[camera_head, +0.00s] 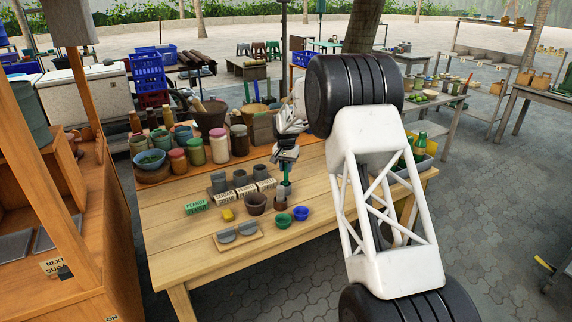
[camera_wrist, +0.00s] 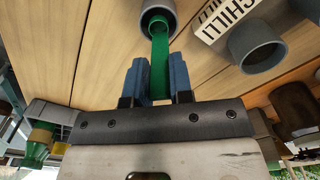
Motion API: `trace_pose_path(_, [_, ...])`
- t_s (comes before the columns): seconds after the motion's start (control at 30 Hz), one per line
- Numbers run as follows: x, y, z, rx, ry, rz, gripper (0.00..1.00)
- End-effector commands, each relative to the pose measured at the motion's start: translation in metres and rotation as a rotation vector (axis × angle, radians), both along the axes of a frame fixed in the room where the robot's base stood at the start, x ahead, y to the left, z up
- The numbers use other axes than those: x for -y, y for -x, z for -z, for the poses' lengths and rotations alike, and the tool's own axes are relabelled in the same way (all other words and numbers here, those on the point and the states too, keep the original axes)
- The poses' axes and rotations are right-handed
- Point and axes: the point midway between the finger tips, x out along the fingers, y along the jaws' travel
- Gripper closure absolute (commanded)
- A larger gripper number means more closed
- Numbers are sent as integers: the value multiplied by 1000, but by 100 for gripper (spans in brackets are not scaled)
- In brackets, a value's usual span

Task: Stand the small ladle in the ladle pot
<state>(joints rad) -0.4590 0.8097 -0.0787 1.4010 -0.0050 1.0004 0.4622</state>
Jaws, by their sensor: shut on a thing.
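The small ladle, of which a green length (camera_wrist: 160,70) shows, is held between the blue fingers of my gripper (camera_wrist: 160,85). In the head view the green piece (camera_head: 286,188) hangs roughly upright below my gripper (camera_head: 286,162). A grey pot (camera_wrist: 170,8), which looks like the ladle pot, is at the top of the wrist view, and the green piece overlaps its dark mouth. In the head view this pot (camera_head: 281,203) stands just under the ladle. I cannot tell how far the ladle's lower end is inside; its bowl is not clear.
A CHILLI label (camera_wrist: 228,18) and a grey cup (camera_wrist: 262,52) are close beside the pot. A brown mortar (camera_head: 256,204), a blue bowl (camera_head: 300,213) and a green bowl (camera_head: 283,221) stand nearby. Several jars line the back. The table's front left (camera_head: 180,250) is clear.

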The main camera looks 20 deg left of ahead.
Motion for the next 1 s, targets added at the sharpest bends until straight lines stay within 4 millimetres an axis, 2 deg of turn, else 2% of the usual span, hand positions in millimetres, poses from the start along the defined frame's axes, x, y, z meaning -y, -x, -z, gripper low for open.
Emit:
trace_pose_path(0.3, [0, 0, 14, -1, 0, 0, 100])
trace_pose_path(0.83, [0, 0, 18, 0, 0, 0, 100])
trace_pose_path(0.87, [0, 0, 18, 0, 0, 0, 75])
trace_pose_path(1.0, [0, 0, 18, -1, 0, 0, 53])
